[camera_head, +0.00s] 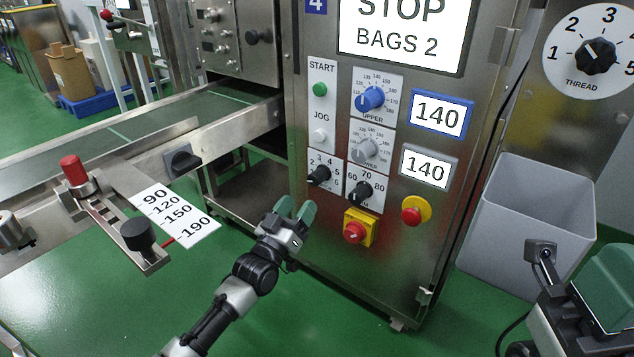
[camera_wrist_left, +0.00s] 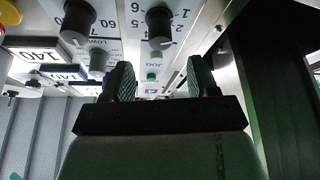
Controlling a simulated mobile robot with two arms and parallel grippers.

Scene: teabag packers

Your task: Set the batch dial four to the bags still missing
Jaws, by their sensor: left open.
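The batch dial is a black knob (camera_head: 318,174) on a white plate numbered up to 6, low on the steel cabinet marked 4. It also shows in the left wrist view (camera_wrist_left: 160,24). I cannot tell which number it points to. The screen (camera_head: 405,30) above reads STOP, BAGS 2. My left gripper (camera_head: 296,211) is open and empty, below the dial and apart from it, its green-padded fingers pointing up toward the panel. My right gripper (camera_head: 608,285) shows partly at the lower right edge; its finger opening is unclear.
A black 60-70-80 knob (camera_head: 360,191) sits right of the dial, with a red-yellow switch (camera_head: 356,230) below. START (camera_head: 320,89) and JOG (camera_head: 320,135) buttons are above. A red stop button (camera_head: 414,210) and grey bin (camera_head: 530,215) are right. A conveyor side rail (camera_head: 225,130) lies left.

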